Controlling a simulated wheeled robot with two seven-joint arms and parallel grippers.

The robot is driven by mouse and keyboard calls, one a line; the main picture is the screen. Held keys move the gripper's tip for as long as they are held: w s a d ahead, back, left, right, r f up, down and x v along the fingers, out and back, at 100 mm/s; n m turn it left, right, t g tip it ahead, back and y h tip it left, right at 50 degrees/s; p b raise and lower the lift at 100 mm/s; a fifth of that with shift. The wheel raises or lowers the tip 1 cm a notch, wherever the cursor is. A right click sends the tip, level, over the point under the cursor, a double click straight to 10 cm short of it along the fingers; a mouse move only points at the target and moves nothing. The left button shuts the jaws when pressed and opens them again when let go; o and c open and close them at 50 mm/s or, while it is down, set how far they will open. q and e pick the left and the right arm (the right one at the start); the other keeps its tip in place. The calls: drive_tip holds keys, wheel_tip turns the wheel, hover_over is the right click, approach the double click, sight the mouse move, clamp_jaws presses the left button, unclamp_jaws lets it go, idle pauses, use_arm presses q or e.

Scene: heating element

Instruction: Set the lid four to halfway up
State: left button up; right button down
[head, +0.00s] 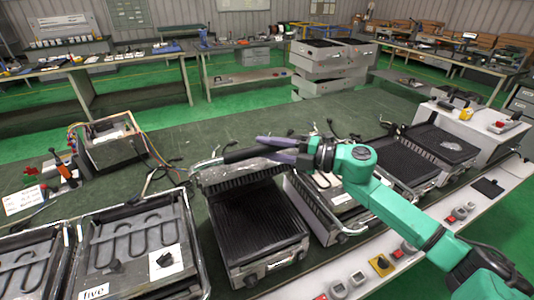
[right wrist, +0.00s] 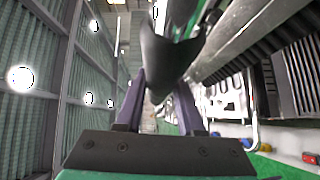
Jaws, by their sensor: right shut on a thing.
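A grill with a ribbed black plate (head: 258,222) stands in the middle of the bench in the head view, next to the one labelled "five" (head: 95,291). No label for four is readable. Its lid (head: 238,178) stands raised along the back edge, with a dark handle bar (head: 240,155) at the top. My right gripper (head: 272,150) reaches in from the right, its purple fingers shut on the handle. In the right wrist view, the dark handle (right wrist: 165,62) lies between the fingers (right wrist: 160,105). My left gripper is not in view.
Two open grills with bare heating coils (head: 135,238) stand at the left. Other grills (head: 405,160) stand close on the right. A wired metal box (head: 112,145) sits behind. Red and grey buttons (head: 338,289) line the front edge. Green bench surface behind is mostly clear.

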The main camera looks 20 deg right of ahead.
drive_tip(key=shift+w+d+r, duration=0.1)
drive_tip(key=shift+w+r, duration=0.2)
drive_tip(key=shift+r, duration=0.2)
drive_tip(key=c, duration=0.5)
unclamp_jaws()
drive_tip(key=shift+f, duration=0.15)
drive_tip(key=shift+f, duration=0.1)
drive_tip(key=shift+s+d+f, duration=0.15)
drive_tip(key=shift+s+d, duration=0.05)
drive_tip(key=b+v, duration=0.3)
drive_tip(key=v, duration=0.2)
drive_tip(key=shift+f, duration=0.15)
drive_tip(key=b+v, duration=0.1)
drive_tip(key=v, duration=0.5)
drive_tip(key=b+v, duration=0.1)
drive_tip(key=v, duration=0.2)
drive_tip(key=shift+a+r+b, duration=0.1)
drive_tip(key=shift+r+b, duration=0.2)
drive_tip(key=shift+r, duration=0.1)
